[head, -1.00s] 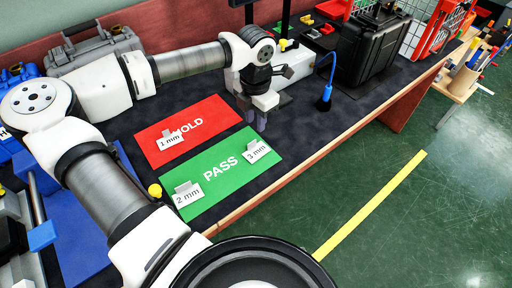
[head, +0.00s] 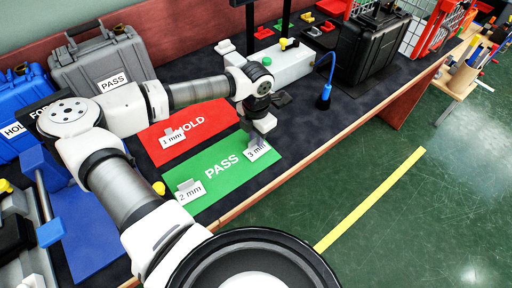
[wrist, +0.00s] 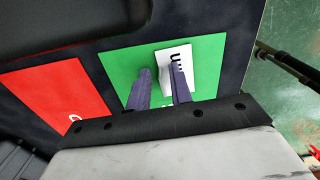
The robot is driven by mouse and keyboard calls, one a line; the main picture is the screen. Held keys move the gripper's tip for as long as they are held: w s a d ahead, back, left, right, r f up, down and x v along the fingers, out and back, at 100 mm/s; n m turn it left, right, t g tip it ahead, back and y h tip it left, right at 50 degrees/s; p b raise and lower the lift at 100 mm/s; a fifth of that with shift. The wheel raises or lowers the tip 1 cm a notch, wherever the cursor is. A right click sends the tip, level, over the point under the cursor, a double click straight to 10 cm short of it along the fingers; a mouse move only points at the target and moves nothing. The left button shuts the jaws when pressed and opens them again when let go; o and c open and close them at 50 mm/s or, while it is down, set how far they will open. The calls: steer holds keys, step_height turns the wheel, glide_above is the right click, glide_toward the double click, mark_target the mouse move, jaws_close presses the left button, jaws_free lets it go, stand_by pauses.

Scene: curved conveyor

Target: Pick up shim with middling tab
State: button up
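Three white labelled pieces with grey tabs lie on the mats in the head view. The 1 mm piece (head: 172,142) is on the red HOLD mat (head: 212,112). The 2 mm piece (head: 190,192) is at the near left of the green PASS mat (head: 220,186). The 3 mm piece (head: 257,153) is at that mat's right end. My gripper (head: 256,141) is over the 3 mm piece and partly covers it. In the wrist view my gripper (wrist: 160,72) is open, its fingers apart. One finger overlaps a white label (wrist: 180,55). Contact cannot be told.
A grey PASS case (head: 105,65) and a blue HOLD case (head: 22,115) stand at the left. A black case (head: 362,45) and a blue brush-like tool (head: 325,90) are at the back right. Dark bench top (head: 310,128) is clear right of the mats.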

jaws_close()
steer(key=shift+r, duration=0.1)
